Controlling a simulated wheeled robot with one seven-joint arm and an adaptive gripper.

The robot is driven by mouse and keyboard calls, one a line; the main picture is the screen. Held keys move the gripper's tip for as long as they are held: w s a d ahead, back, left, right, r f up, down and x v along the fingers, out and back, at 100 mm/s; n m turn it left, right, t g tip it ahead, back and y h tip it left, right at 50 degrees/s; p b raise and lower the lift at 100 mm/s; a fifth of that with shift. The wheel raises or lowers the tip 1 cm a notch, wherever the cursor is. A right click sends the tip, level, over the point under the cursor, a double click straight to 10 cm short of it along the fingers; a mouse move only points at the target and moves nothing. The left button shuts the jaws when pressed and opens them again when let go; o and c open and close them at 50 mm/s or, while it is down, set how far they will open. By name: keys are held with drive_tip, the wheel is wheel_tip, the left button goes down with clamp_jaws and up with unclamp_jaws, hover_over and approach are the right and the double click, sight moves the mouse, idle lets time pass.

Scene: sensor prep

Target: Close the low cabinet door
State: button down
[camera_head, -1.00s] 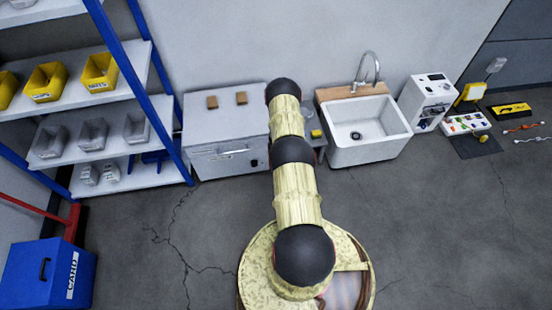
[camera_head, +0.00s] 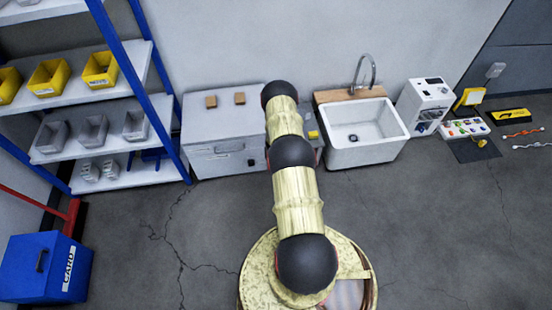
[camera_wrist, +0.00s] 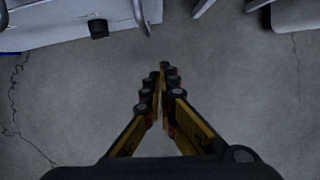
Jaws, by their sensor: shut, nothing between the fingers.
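The low cabinet (camera_head: 193,122) is a white box against the back wall, with a handle (camera_head: 230,148) and a small black knob on its front. Part of its right side is behind my arm. In the wrist view its front edge (camera_wrist: 60,28) shows at the top left, with the black knob (camera_wrist: 98,28) and a metal handle (camera_wrist: 141,17). I cannot tell how far the door stands open. My gripper (camera_wrist: 165,67) is shut and empty over bare floor, apart from the cabinet in the picture. My arm hides it in the head view.
A sink (camera_head: 362,150) and a white machine (camera_head: 425,105) stand right of the cabinet. A blue-posted shelf (camera_head: 100,148) with bins is on the left, a blue box (camera_head: 45,270) in front of it. The floor (camera_head: 150,230) between is clear.

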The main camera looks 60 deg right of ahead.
drive_tip(key=p+v, duration=0.2)
drive_tip(key=v, duration=0.6)
drive_tip(key=shift+p, duration=0.3)
drive_tip(key=shift+s+r, duration=0.1)
drive_tip(key=shift+s, duration=0.05)
